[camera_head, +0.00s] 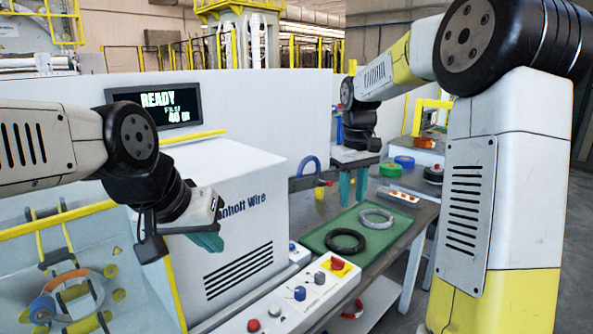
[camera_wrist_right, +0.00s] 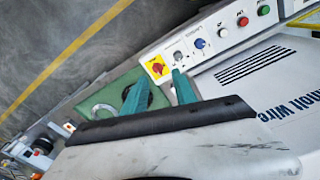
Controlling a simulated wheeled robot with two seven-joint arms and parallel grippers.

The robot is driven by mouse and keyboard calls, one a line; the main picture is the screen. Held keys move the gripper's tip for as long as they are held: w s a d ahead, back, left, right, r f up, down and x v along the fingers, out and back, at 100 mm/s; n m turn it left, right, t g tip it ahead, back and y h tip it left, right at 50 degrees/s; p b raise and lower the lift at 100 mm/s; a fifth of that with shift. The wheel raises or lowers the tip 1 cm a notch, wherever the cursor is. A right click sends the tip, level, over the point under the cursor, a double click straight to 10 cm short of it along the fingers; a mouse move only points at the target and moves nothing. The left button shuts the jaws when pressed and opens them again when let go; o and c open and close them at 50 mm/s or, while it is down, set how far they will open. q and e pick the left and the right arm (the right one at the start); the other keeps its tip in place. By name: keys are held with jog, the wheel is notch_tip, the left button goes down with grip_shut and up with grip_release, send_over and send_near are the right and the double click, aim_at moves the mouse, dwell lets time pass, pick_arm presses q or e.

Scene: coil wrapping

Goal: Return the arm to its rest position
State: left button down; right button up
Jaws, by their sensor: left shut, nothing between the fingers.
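My left gripper (camera_head: 207,241) is in front of the white wire machine (camera_head: 225,205) in the head view. Its teal fingers are together and empty. My right gripper (camera_head: 353,188) hangs over the far part of the bench, fingers pointing down. Its two teal fingers stand apart with nothing seen between them; they also show apart in the right wrist view (camera_wrist_right: 160,78). A black ring (camera_head: 345,250) and a grey ring (camera_head: 377,227) lie on the green mat (camera_head: 318,240), below and clear of the right gripper.
An orange and blue coil (camera_head: 57,283) sits in the machine's yellow-railed bay at the left. A control panel (camera_head: 270,312) with buttons runs along the machine's front. Green and blue tape rolls (camera_head: 389,170) stand behind the mat. A display (camera_head: 155,106) reads READY.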

jog(key=s+r+m+t+y, duration=0.2)
jog(key=s+m+t, duration=0.2)
jog(key=s, duration=1.9)
jog(key=shift+s+r+m+t, duration=0.2)
jog(key=shift+m+t, duration=0.1)
jog(key=shift+t, duration=0.4)
jog(key=shift+d, duration=0.1)
